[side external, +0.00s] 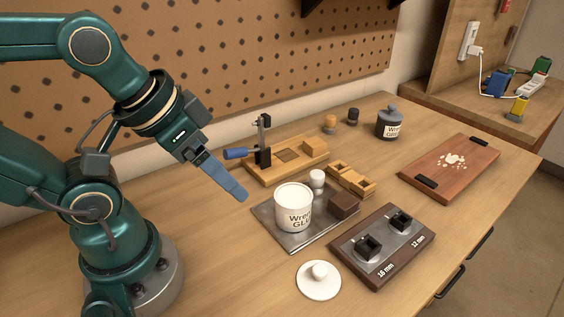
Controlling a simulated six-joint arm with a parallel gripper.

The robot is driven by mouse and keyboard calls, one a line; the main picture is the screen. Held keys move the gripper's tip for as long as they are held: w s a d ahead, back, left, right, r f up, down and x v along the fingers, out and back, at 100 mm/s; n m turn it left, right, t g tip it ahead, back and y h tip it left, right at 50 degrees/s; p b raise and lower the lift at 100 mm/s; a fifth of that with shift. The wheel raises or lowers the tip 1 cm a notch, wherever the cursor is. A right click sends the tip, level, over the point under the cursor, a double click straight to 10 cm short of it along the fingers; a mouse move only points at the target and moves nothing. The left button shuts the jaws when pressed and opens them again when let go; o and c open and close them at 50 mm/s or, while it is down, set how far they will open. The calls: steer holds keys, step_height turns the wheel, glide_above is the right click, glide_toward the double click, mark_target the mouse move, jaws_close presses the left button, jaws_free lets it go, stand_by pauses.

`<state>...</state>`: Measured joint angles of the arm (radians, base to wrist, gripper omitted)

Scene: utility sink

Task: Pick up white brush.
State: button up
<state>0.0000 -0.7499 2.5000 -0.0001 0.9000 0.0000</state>
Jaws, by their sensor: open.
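I cannot make out a white brush anywhere in the side external view. The white items I see are a white tub labelled glue (294,208), a small white round-topped piece (317,179) just behind it, and a white disc with a knob (319,281) lying flat on the bench. My gripper (238,194) is open, with blue fingers pointing down and to the right. It hangs left of the white tub, apart from it, and nothing shows between the fingers. The fingers overlap from this side, so their gap is hidden.
The tub and a dark brown block (344,205) stand on a metal tray (275,229). A wooden clamp fixture (286,160) is behind. A black-framed gauge block (381,246), a dark glue jar (389,124) and a reddish board (450,168) are to the right.

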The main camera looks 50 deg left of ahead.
steer(key=w+r+n, duration=0.2)
steer(key=w+r, duration=0.3)
steer(key=w, duration=0.2)
steer(key=n+g, duration=0.2)
steer(key=g, duration=0.1)
glide_above(317, 174)
steer(key=shift+y, duration=0.4)
steer(key=f, duration=0.9)
steer(key=shift+s+d+f, duration=0.15)
steer(key=shift+s+d, duration=0.1)
steer(key=shift+d, duration=0.05)
steer(key=shift+g, duration=0.5)
steer(key=f, duration=1)
steer(key=shift+w+a+f, duration=0.1)
steer(key=shift+w+a, duration=0.25)
jaws_close()
